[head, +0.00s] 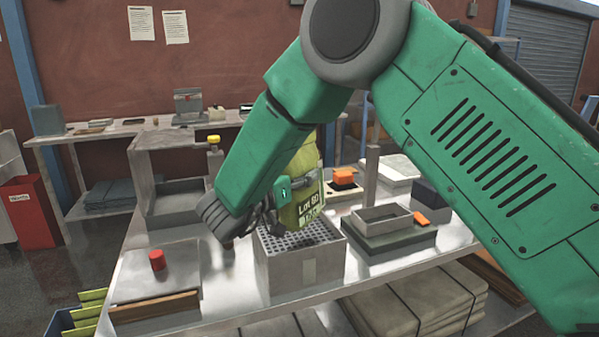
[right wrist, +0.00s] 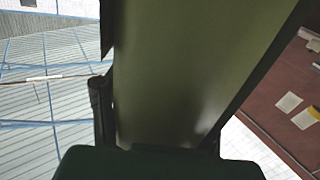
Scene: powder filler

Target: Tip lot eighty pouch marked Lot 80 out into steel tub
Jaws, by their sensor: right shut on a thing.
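No powder shows falling. My left gripper is not in view.
A shallow metal tray (head: 382,219) on a dark base stands right of the tub, near an orange block (head: 344,176). A red knob (head: 157,260) sits on a metal plate at left. A grey open-fronted housing (head: 160,185) stands behind. A red bin (head: 36,212) is far left.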

